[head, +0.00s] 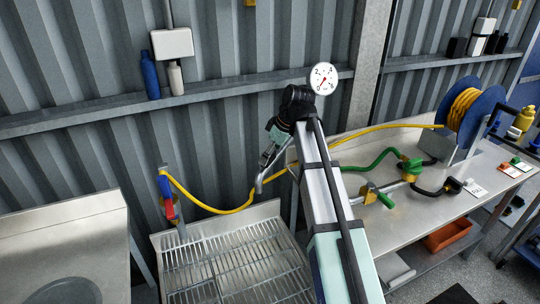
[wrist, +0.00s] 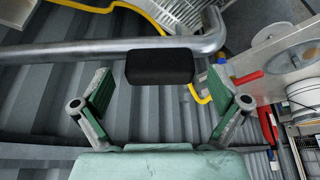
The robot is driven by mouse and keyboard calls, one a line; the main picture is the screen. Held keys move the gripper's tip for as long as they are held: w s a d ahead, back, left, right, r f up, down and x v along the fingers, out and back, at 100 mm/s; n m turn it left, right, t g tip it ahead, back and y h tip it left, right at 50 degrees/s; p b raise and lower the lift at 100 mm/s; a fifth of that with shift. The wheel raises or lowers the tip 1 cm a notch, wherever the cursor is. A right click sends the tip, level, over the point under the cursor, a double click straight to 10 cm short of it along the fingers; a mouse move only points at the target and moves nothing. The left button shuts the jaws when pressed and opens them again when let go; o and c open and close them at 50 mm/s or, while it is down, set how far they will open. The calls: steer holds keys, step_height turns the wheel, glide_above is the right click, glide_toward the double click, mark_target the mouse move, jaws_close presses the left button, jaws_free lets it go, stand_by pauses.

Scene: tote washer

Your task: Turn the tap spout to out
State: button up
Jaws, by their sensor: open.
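The tap spout (wrist: 85,50) is a grey metal tube that crosses the upper part of the wrist view and bends upward at its right end. A black block-shaped grip (wrist: 160,66) sits on it. My gripper (wrist: 160,78) is open, with one green-padded finger on each side of the black grip. Gaps show between the grip and both fingers, and nothing is held. In the head view my gripper (head: 274,142) is at the far end of my arm, above the curved end of the spout (head: 260,182). My arm hides much of the tap there.
A slatted metal drainer (head: 235,262) lies below the spout. A yellow hose (head: 220,211) hangs along the corrugated wall. A pressure gauge (head: 323,78) shows near my arm. The steel bench (head: 400,225) at right carries green valve fittings and a blue hose reel (head: 485,110).

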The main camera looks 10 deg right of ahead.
steer(key=v, duration=1.1)
steer(key=shift+s+d, duration=0.1)
steer(key=shift+s, duration=0.05)
